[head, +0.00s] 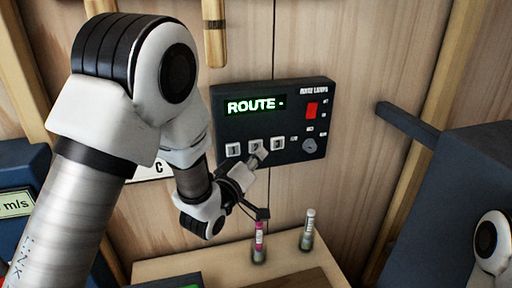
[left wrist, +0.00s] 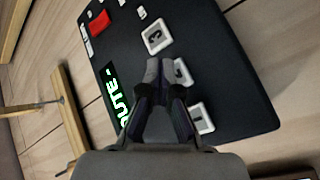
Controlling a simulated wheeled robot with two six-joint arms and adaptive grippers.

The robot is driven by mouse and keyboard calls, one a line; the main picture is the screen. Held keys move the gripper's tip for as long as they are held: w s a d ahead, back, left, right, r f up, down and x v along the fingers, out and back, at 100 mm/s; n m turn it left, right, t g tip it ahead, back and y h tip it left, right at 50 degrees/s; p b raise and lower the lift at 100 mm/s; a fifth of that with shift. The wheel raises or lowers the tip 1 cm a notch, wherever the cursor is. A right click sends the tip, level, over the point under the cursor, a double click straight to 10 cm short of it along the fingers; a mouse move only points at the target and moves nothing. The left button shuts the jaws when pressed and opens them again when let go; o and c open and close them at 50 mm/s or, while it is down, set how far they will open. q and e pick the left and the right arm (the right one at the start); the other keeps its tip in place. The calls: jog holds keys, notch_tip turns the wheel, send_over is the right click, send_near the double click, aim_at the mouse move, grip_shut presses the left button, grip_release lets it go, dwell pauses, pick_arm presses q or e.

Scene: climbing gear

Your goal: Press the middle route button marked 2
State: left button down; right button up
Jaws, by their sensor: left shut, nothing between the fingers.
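The dark route panel (head: 225,122) is on the wooden wall, its green display (head: 256,106) reading "ROUTE -". Below the display, white buttons marked 1 (head: 233,150), 2 (head: 254,146) and 3 (head: 278,143) stand in a row. My left gripper (head: 262,155) is shut and empty, its tips in front of the panel at button 2. In the left wrist view the fingertips (left wrist: 161,66) lie over part of button 2 (left wrist: 183,73), between button 3 (left wrist: 156,39) and button 1 (left wrist: 201,117). I cannot tell whether they touch it. My right gripper is out of view.
The panel also has a red switch (head: 311,110) and a round knob (head: 309,146). A dark blue box (head: 440,190) is at the right.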

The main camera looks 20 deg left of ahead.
pick_arm(q)
jog(key=shift+w+f, duration=0.1)
jog(key=shift+w, duration=0.05)
dwell(0.4)
jog(key=shift+w+a, duration=0.2)
jog(key=shift+w, duration=0.1)
jog(key=shift+w+a, duration=0.25)
jog(key=shift+w, duration=0.05)
dwell(0.8)
jog(key=shift+s+d+b, duration=0.4)
jog(key=shift+s+d, duration=0.1)
jog(key=shift+s, duration=0.2)
